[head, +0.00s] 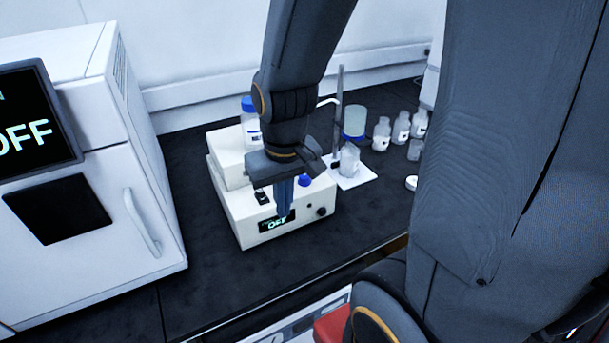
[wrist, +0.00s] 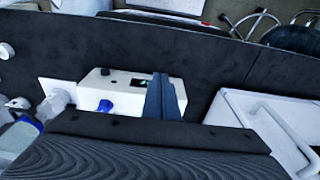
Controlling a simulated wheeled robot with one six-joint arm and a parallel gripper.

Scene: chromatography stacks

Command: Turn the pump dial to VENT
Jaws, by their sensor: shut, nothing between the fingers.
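The pump is a white box (head: 238,208) on the dark bench, with a lit front display (head: 272,225) reading OFF. A small round black knob (head: 321,211), which looks like the dial, sits on the front face right of the display. Its marks are too small to read. My gripper (head: 285,211) points down at the pump's front, left of the knob and apart from it, with its blue-grey fingers together and empty. They cover part of the display. In the wrist view the fingers (wrist: 160,80) stand over the pump (wrist: 128,92), and the dark knob (wrist: 105,72) is to their left.
A blue knob (head: 304,181) stands on the pump's top, close to my gripper. A stand with a beaker (head: 349,160) is at the right, with several bottles (head: 382,134) beyond. A white instrument (head: 120,180) reading OFF is at the left. Bench in front is clear.

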